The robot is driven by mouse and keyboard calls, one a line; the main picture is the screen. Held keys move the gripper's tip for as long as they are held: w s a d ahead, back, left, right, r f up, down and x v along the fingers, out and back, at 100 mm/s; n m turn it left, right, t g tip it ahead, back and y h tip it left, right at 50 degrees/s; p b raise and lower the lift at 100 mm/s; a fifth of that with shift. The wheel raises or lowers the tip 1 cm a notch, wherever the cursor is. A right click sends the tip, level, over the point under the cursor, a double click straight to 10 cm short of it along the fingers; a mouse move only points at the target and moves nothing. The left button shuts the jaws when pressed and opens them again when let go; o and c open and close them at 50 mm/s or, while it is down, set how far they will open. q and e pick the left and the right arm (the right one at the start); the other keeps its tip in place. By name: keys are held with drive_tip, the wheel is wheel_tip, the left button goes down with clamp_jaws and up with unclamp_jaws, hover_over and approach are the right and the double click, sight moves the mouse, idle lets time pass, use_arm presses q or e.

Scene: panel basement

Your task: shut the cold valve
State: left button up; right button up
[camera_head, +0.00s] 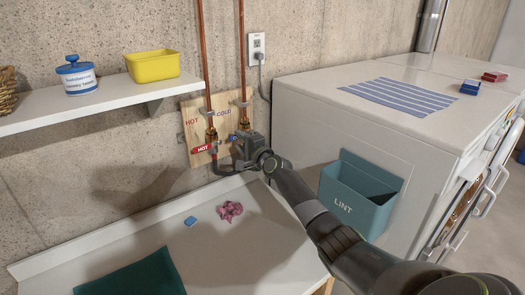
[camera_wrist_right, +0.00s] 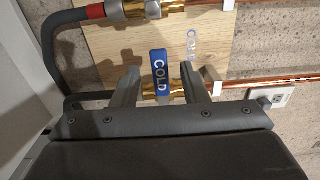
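The cold valve's blue lever (camera_wrist_right: 159,72), marked COLD, shows in the right wrist view over a brass valve body. It looks crosswise to its copper pipe (camera_wrist_right: 265,83). In the head view only a bit of blue (camera_head: 232,137) shows left of my gripper. My right gripper (camera_head: 243,147) is at the valve board and covers most of the cold valve. In the right wrist view its two fingers (camera_wrist_right: 158,86) are apart, one on each side of the lever, with visible gaps; contact cannot be made out. My left gripper is out of view.
The hot valve's red lever (camera_head: 203,148) sits close left on the wooden board (camera_head: 190,118). Below is a white counter (camera_head: 240,245) with a blue block, pink cloth and teal cloth. A lint bin (camera_head: 350,205) hangs on the white machine at right. A shelf (camera_head: 110,97) is at left.

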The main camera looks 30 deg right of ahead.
drive_tip(key=s+p, duration=0.4)
drive_tip(key=s, duration=0.9)
drive_tip(key=shift+d+p, duration=0.4)
drive_tip(key=shift+d, duration=0.05)
